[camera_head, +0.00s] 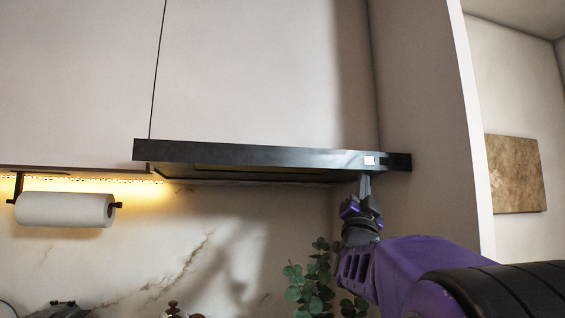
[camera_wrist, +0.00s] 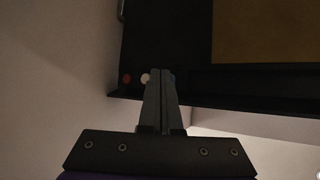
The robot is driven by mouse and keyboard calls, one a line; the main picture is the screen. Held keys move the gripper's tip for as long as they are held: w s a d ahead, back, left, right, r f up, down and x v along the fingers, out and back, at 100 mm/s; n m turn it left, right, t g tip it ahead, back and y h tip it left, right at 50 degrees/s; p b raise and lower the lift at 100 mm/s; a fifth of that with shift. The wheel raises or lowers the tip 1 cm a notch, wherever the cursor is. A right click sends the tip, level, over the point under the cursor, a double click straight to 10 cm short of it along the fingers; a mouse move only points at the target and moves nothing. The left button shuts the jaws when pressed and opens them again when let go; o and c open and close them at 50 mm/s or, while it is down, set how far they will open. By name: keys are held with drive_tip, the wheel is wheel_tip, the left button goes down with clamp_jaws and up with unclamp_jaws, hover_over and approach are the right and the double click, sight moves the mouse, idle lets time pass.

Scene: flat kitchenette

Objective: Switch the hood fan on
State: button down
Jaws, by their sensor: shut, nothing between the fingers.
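The hood (camera_head: 250,156) is a thin dark slab under the upper cabinets. A small bright rectangle (camera_head: 369,160) shows on the right part of its front edge. My gripper (camera_head: 365,178) points up at the hood's right end, its tips just under the front edge near this rectangle. In the wrist view the shut, empty fingers (camera_wrist: 161,72) overlap the hood's dark underside (camera_wrist: 165,40). A red round spot (camera_wrist: 127,79) and a pale round spot (camera_wrist: 145,78) lie just left of the fingertips. I cannot tell whether the tips touch the hood.
Upper cabinets (camera_head: 250,75) stand above the hood, and a side wall (camera_head: 425,100) is close on its right. A paper towel roll (camera_head: 65,209) hangs at the left. A leafy plant (camera_head: 312,278) is below, close to my arm. Space under the hood's middle is clear.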

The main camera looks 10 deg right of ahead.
drive_tip(key=shift+f+b, duration=0.4)
drive_tip(key=shift+f, duration=0.05)
drive_tip(key=shift+f, duration=3)
